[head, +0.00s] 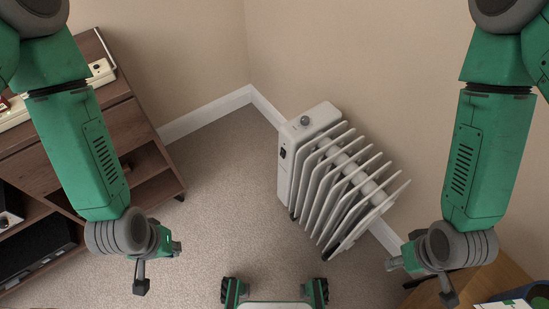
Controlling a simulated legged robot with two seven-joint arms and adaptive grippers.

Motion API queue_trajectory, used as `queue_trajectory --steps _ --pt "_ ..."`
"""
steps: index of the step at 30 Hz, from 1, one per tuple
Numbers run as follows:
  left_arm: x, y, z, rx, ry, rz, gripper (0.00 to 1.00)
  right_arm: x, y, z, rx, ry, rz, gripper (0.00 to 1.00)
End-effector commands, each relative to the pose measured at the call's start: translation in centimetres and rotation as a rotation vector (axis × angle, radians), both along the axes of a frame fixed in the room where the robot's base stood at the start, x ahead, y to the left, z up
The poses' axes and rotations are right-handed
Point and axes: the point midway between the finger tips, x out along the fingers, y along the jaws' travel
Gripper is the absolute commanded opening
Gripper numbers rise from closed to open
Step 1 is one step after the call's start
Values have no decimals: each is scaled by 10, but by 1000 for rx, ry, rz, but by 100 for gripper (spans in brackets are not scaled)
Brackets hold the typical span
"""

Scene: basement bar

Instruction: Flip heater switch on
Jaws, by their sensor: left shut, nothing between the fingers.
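A white oil-filled heater (345,185) with several fins stands on the carpet by the wall, right of the room's corner. Its control end faces left. A small dark switch (282,153) shows on that end panel, too small to read its position. A grey round knob (304,120) sits on top. My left gripper (140,286) is shut and empty, low on the left, well apart from the heater. My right gripper (449,297) hangs low on the right, also apart from the heater; its fingers are too unclear to tell their opening.
A brown wooden shelf unit (125,125) stands at the left with a pale device (100,73) on top. A wooden table (495,280) fills the lower right corner. Carpet (225,190) is clear between the shelf and the heater.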

Motion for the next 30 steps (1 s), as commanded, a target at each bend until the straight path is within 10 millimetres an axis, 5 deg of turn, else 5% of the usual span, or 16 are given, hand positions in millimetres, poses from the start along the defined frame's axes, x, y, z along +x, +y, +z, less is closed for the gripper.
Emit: queue_trajectory --steps 8,15,24,30 --pt "51 -63 -55 -130 6 393 0 1 0 -47 0 -1 0 40" --pt "150 -131 -95 -381 98 1037 0 0 -1 -111 0 -1 -1 40" --pt "271 -158 -82 -688 309 1679 0 1 -1 -163 0 -1 0 40" --pt "300 -158 -69 -766 376 1822 0 1 0 -171 0 -1 0 40"
